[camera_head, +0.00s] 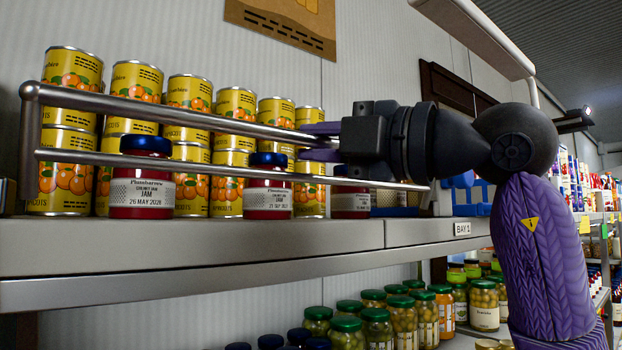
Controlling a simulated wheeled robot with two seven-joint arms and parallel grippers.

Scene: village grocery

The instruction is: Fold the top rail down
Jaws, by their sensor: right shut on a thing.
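The top rail (165,112) is a grey metal bar standing up along the front of the shelf, above a parallel lower rail (110,159). A short upright post (31,135) joins them at the left end. My right gripper (320,142) comes in from the right, its purple fingers above and below the top rail, shut on it. The gripper body hides the rail's right part. My left gripper is not in view.
Yellow apricot cans (70,175) stand stacked behind the rails, with red jam jars (141,185) in front of them. The shelf edge (190,248) runs below. Green-lidded jars (400,315) fill a lower shelf. A sloping white bar (480,35) hangs at upper right.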

